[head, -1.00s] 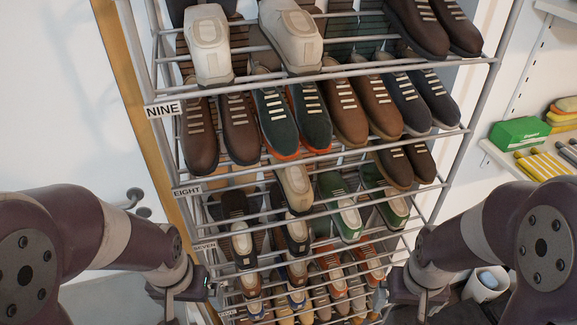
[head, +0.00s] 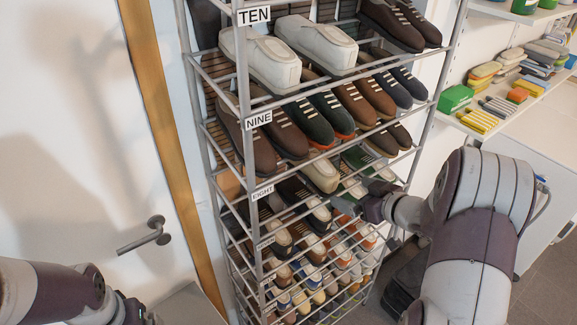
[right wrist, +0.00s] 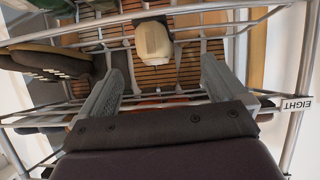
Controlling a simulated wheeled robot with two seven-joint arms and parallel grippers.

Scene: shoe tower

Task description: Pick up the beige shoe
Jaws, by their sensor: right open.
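My right gripper (head: 368,198) is at the front of the rack, just right of and slightly below the shoe in the head view. Its fingers (right wrist: 160,75) are spread apart, with nothing between them. Only the end of my left arm (head: 128,310) shows at the lower left; its jaws cannot be made out.
The metal rack (head: 243,85) has crossbars along each shelf and a front upright at left. White shoes (head: 262,60) and brown shoes (head: 262,140) fill shelves above; several shoes stand below. A door handle (head: 147,236) is at left, a side shelf with green box (head: 455,98) at right.

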